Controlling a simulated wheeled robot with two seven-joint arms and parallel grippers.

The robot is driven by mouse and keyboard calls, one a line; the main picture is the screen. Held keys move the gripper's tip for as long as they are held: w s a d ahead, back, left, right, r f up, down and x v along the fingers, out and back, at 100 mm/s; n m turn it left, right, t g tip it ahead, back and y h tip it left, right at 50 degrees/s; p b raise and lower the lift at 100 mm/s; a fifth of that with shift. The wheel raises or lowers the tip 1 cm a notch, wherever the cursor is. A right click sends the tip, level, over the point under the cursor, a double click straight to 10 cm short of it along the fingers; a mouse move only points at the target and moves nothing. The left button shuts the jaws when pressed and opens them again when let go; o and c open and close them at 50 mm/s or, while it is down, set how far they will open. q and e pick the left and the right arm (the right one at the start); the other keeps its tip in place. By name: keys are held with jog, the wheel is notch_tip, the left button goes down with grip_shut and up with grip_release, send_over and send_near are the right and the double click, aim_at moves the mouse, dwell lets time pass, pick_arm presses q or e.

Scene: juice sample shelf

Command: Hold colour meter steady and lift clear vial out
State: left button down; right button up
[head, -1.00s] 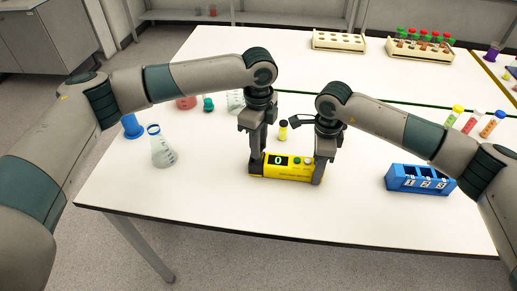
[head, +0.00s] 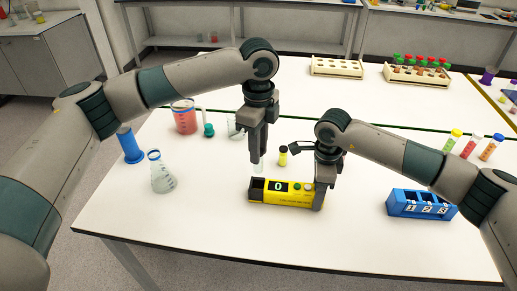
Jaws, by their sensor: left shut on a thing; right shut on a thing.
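The yellow colour meter (head: 272,197) lies on the white table, its black display reading 0 and its dark well (head: 257,184) at the left end. My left gripper (head: 258,156) is shut on the clear vial (head: 258,167), which hangs upright above the meter's left end. The vial's upper part is hidden between the fingers. My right gripper (head: 320,196) is shut on the meter's right end, with its fingers pointing down. The meter rests flat on the table.
A yellow vial with a dark cap (head: 283,157) stands behind the meter. A blue numbered rack (head: 421,206) stands to the right. A flask (head: 161,175), a blue cylinder (head: 131,147) and a red-filled jug (head: 186,119) stand at the left. The table in front is clear.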

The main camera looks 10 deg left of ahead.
jog(key=o, duration=1.4)
notch_tip(320, 180, up, 12)
